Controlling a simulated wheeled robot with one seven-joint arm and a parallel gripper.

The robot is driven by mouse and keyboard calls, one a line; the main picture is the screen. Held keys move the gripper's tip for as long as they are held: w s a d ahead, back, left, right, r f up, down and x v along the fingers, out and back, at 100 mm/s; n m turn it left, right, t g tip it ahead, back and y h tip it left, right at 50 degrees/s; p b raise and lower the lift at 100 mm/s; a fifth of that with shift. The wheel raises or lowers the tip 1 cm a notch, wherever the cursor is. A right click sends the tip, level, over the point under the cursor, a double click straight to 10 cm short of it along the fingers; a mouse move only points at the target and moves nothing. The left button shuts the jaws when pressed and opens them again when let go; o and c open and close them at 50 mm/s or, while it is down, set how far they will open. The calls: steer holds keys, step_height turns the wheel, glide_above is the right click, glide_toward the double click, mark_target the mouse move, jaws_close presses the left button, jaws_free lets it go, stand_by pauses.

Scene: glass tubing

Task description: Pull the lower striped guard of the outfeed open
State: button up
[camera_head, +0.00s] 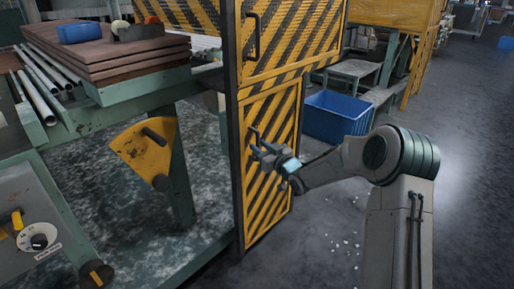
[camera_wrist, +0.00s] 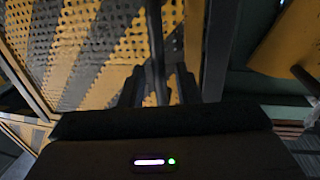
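The lower striped guard (camera_head: 272,180) is a yellow mesh panel with black diagonal stripes, below a larger striped panel. I cannot tell whether it stands ajar. Its dark upright handle is near its left edge in the head view. The handle (camera_wrist: 155,45) runs down between my fingers in the wrist view. My gripper (camera_head: 259,149) is at the handle, with one finger on each side. Gaps seem to show between handle and fingers (camera_wrist: 157,88), so it looks open. The handle's lower part is hidden by my gripper.
The upper striped panel (camera_head: 295,38) has its own handle (camera_head: 252,36). A blue bin (camera_head: 336,116) stands behind the guard to the right. A green bench frame with stacked brown boards (camera_head: 110,60) is at left. Small white bits lie on the otherwise clear floor (camera_head: 325,240).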

steer(key=shift+x, duration=1.05)
jaws_close()
steer(key=shift+d, duration=0.1)
steer(key=shift+d, duration=0.1)
